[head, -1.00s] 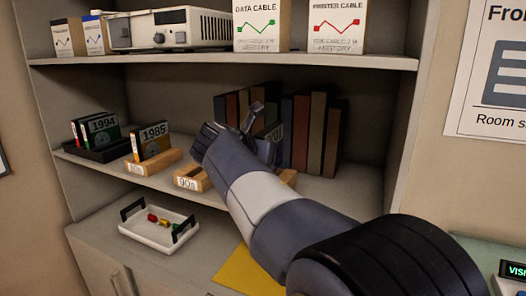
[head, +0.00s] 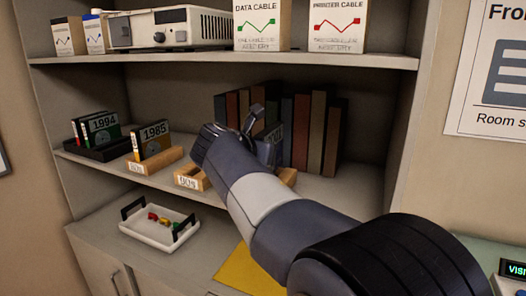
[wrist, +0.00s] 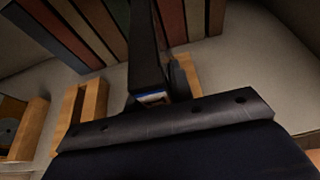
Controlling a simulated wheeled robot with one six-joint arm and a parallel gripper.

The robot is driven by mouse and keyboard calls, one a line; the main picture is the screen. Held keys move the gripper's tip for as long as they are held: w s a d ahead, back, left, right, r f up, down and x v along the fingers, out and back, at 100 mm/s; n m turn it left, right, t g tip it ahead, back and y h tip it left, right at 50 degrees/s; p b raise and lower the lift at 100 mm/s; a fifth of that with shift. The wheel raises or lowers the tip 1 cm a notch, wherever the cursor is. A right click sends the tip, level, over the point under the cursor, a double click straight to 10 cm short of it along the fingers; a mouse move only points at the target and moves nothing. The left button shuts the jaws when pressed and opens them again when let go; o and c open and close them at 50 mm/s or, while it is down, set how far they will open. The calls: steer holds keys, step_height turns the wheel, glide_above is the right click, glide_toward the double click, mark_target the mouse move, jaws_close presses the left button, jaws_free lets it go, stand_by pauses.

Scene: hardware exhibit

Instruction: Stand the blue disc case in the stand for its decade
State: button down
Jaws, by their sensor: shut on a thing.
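My gripper (head: 260,125) is shut on the blue disc case (head: 274,134), above the middle shelf. In the head view only a small part of the case shows, with a pale year label I cannot read surely. In the wrist view a blue and white edge of the case (wrist: 154,98) shows between the dark fingers (wrist: 160,75). A wooden stand (head: 288,176) is mostly hidden behind my arm; in the wrist view its wood (wrist: 190,72) shows close beside the fingers. The middle wooden stand (head: 190,178) looks empty. The left stand (head: 155,162) holds a case marked 1985.
Upright books (head: 312,130) stand right behind my gripper. A black holder (head: 98,150) with several cases, one marked 1994, is at the left. A white tray (head: 160,233) with small coloured pieces sits below. The upper shelf (head: 225,64) overhangs.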

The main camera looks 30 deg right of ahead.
steer(key=shift+f, duration=0.5)
stand_by(0.8)
steer(key=shift+f, duration=0.15)
stand_by(0.4)
steer(key=shift+f+b, duration=0.75)
steer(key=shift+f, duration=0.55)
steer(key=c, duration=1.2)
jaws_free()
steer(key=shift+o, duration=0.2)
steer(key=shift+a, duration=0.1)
steer(key=s+a, duration=0.5)
steer(key=a, duration=0.1)
